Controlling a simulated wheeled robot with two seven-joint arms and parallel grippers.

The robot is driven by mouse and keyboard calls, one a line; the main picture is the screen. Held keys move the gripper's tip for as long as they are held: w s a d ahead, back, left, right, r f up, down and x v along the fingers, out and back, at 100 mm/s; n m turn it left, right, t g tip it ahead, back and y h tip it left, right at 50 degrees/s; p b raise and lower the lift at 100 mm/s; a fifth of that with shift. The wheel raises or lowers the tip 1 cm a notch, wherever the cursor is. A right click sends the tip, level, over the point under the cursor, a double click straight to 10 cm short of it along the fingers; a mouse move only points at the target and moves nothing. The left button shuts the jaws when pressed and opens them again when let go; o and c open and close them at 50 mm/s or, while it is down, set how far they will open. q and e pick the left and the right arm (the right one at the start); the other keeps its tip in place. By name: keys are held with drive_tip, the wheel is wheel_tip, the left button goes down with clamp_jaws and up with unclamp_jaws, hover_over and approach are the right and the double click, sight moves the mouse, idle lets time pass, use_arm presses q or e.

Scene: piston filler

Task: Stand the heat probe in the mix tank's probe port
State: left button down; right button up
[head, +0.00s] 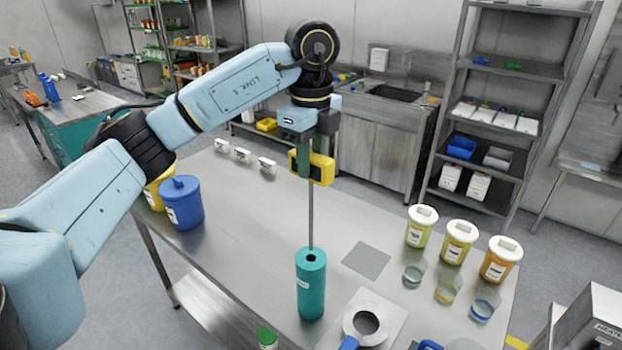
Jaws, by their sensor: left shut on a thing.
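My left gripper (318,160) points down above the steel table and is shut on the heat probe (311,215). The probe has a yellow and black head and a long thin grey rod, which hangs about upright. The rod's lower end shows at the far rim of a tall teal cylinder (311,290) with a dark round hole in its top. The hole looks empty, and I cannot tell how far above or behind it the rod's end is. I cannot make out which thing is the mix tank or its probe port. My right gripper is not in view.
A grey plate with a ring-shaped opening (384,302) lies right of the teal cylinder. A blue lidded bucket (182,205) stands at the left. The table's middle left is clear.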

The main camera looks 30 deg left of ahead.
use_arm(q)
wheel_tip(320, 180, up, 6)
drive_tip(key=shift+r+p, duration=0.2)
drive_tip(key=shift+p, duration=0.2)
wheel_tip(320, 180, up, 4)
drive_tip(key=p, duration=0.3)
drive_tip(key=shift+f, duration=0.15)
wheel_tip(320, 180, up, 17)
drive_tip(key=p, duration=0.1)
drive_tip(key=shift+p, duration=0.35)
idle(0.6)
drive_tip(key=shift+f, duration=0.2)
